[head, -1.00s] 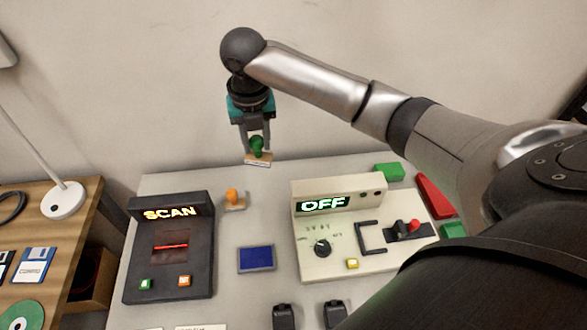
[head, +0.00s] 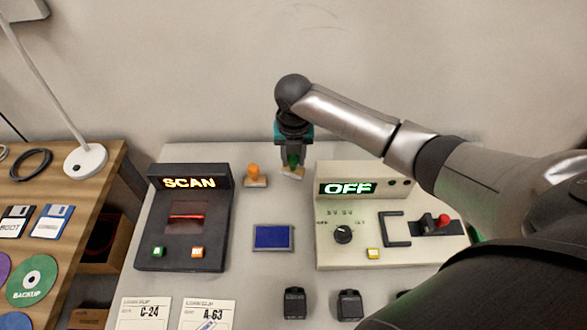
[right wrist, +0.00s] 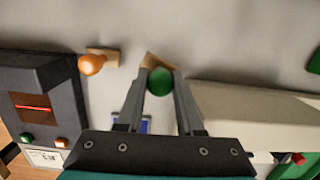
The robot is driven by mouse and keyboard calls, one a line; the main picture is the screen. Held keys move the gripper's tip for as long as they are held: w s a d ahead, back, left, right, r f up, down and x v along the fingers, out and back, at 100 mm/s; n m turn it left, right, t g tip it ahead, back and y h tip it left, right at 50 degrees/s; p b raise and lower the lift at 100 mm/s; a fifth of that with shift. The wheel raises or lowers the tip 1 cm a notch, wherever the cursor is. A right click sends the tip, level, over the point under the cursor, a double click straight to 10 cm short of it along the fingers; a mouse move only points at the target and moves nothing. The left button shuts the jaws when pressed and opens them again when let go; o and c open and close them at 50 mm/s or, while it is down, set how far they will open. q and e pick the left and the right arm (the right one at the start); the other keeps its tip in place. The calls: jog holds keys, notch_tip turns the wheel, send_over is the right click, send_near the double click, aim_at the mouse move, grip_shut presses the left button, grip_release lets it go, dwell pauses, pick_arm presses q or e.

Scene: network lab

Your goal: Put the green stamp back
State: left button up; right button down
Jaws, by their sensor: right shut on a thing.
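The green stamp (head: 293,161) has a green knob and a tan base. My right gripper (head: 292,157) is shut on its knob, at the back of the grey table between the two devices. In the right wrist view the green knob (right wrist: 160,81) sits between the fingers, with the tan base beyond it. I cannot tell whether the base touches the table. The orange stamp (head: 254,174) stands upright to the left; it also shows in the right wrist view (right wrist: 92,64). The blue ink pad (head: 273,237) lies nearer the front. My left gripper is not in view.
The black SCAN device (head: 186,240) stands left and the cream OFF device (head: 338,255) stands right, close to my right gripper. Paper slips (head: 146,312) lie at the front left. A wooden desk (head: 95,185) with disks and a lamp is further left.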

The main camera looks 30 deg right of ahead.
aim_at(293, 170)
jog(key=shift+f+b, duration=0.5)
jog(key=shift+f, duration=1.5)
jog(key=shift+f, duration=0.2)
jog(key=c, duration=0.5)
grip_release()
jog(key=shift+c, duration=0.2)
notch_tip(293, 170, up, 12)
jog(key=s+p, duration=0.1)
jog(key=p, duration=0.2)
jog(key=shift+s+a+r, duration=0.15)
jog(key=shift+s+a, duration=0.05)
jog(key=shift+a, duration=0.05)
